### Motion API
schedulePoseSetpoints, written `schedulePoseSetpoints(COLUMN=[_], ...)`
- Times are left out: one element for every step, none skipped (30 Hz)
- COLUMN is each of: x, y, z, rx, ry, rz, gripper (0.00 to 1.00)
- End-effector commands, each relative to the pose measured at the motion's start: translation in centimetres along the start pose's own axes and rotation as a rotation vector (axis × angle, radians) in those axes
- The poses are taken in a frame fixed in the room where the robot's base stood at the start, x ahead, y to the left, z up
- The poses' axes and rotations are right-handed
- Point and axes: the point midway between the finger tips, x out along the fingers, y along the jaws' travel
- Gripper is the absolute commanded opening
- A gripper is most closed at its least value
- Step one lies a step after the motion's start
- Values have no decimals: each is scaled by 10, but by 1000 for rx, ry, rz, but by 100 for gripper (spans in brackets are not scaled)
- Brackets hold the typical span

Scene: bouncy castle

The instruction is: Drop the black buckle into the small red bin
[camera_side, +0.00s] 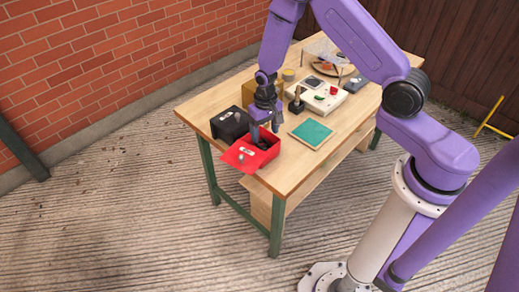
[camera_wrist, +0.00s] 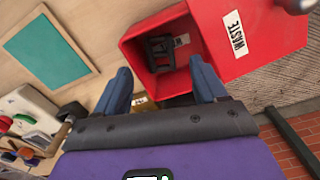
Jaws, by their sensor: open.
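The small red bin (camera_side: 270,153) stands at the front left corner of the table. Its red lid, with a "WASTE" label and a silver knob, is swung open over the table's edge. The bin also shows in the wrist view (camera_wrist: 131,52). The black buckle (camera_wrist: 162,48) lies inside the bin, near a small pale label. In the side view the bin's inside is dark and the buckle is hard to make out. My gripper (camera_side: 264,136) points down over the bin, open and empty. Its blue fingers (camera_wrist: 160,66) are spread apart in the wrist view, clear of the buckle.
A black box (camera_side: 229,124) stands just left of the bin, with a yellowish box (camera_side: 249,94) behind. A teal mat (camera_side: 311,133) lies to the right.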

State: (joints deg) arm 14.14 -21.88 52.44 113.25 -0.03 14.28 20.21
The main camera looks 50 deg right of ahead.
Motion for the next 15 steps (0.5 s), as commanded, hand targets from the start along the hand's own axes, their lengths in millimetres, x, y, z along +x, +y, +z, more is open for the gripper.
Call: schedulePoseSetpoints(x=[0, 0, -1, -2, -3, -6, -8, -12, -16, -20, -25, -31, -36, -42, -48], y=[0, 0, 0, 0, 0, 0, 0, 0, 0, 0, 0, 0, -1, -1, -1], z=[0, 0, 0, 0, 0, 0, -1, -1, -1, -1, -1, -1, -1, -1, -1], rx=[0, 0, 0, 0, 0, 0, 0, 0, 0, 0, 0, 0, 0, 0, 0], ry=[0, 0, 0, 0, 0, 1, 1, 2, 3, 3, 3, 4, 4, 5, 5], rz=[0, 0, 0, 0, 0, 0, -1, -1, -1, -1, -1, -2, -2, -2, -2], gripper=[71, 71, 71, 71, 71, 71, 71, 71, 71, 71, 71, 71, 71, 71, 71])
